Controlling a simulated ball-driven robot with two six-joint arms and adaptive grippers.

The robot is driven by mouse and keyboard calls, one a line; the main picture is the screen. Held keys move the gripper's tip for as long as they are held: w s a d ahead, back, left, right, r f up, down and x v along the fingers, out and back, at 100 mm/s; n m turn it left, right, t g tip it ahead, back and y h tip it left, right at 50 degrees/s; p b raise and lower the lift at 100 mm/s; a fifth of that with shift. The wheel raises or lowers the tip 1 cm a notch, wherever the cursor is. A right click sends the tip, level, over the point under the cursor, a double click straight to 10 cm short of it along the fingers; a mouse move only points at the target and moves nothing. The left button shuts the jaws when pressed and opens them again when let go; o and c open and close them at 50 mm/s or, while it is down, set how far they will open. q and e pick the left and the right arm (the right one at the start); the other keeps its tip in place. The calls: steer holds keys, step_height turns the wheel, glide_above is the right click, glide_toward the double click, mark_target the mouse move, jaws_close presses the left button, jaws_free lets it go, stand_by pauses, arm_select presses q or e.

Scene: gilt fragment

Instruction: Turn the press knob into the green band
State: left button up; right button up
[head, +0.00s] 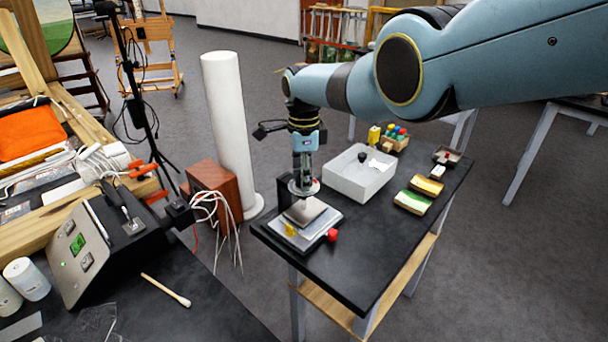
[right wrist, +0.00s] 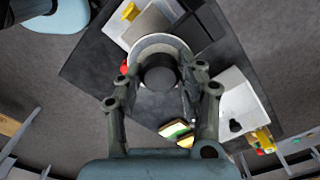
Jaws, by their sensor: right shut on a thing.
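The small press (head: 312,214) stands on the near left end of the black table, with a metal plate, a grey block and a dark upright. Its dark round knob (right wrist: 160,74) sits over a pale dial ring (right wrist: 152,43), which also shows edge-on in the head view (head: 303,188). My right gripper (head: 303,178) reaches down from above and is shut on the knob, with a finger at each side in the right wrist view. The green band and any pointer cannot be made out; knob and gripper cover part of the dial. My left gripper is not in view.
A red ball (head: 332,235) and a yellow piece (head: 290,230) are at the press. A white tray (head: 359,178) stands behind it to the right, with sponges (head: 412,201) beside it. A white column (head: 228,130) and brown box (head: 214,186) stand left of the table.

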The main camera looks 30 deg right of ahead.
steer(key=shift+m, duration=1)
steer(key=o, duration=1.1)
steer(key=shift+o, duration=0.2)
steer(key=shift+w+r, duration=0.15)
steer(key=shift+r, duration=0.6)
step_height(320, 180, up, 10)
steer(key=shift+r, duration=0.25)
